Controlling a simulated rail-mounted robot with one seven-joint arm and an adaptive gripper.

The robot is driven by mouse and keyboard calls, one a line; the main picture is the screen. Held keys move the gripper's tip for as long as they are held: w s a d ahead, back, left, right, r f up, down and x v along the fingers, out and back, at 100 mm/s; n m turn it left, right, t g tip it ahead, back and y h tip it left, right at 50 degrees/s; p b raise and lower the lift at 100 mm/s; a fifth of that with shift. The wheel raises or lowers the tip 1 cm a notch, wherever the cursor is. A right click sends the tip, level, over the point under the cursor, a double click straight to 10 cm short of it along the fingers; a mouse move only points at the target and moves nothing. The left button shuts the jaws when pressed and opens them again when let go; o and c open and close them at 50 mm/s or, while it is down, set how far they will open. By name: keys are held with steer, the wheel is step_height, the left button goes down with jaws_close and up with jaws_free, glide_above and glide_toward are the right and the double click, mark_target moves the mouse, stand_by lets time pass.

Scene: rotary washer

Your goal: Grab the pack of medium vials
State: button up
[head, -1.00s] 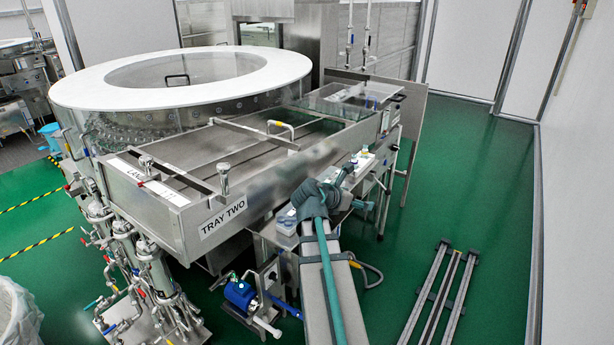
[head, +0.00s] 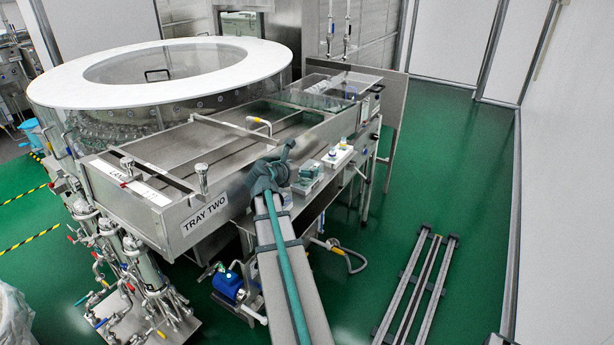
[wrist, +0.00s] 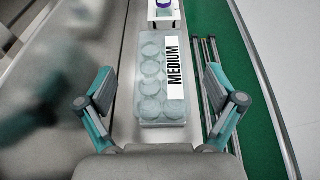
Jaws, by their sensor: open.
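The pack of medium vials (wrist: 152,85) is a clear tray with several round vials and a white label reading MEDIUM along its right side. In the wrist view it lies lengthwise on a grey metal surface, in the middle of the picture. My gripper (wrist: 158,82) is open and empty, with one finger on each side of the pack's line and gaps on both sides. I cannot tell its height above the pack. In the head view my gripper (head: 272,172) is over the ledge beside the washer.
A white box with a blue-topped item (wrist: 164,8) stands just beyond the pack. In the head view, small boxes (head: 338,157) stand along the ledge. The TRAY TWO wall (head: 205,215) rises close to the left of it. Floor rails (head: 420,285) lie at right.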

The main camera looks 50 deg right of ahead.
mark_target(309, 168)
steer(key=shift+p+x, duration=1.05)
steer(key=shift+x, duration=1.55)
steer(key=shift+a+f, duration=0.15)
steer(key=shift+f, duration=0.05)
steer(key=shift+c, duration=0.3)
steer(key=c, duration=1.3)
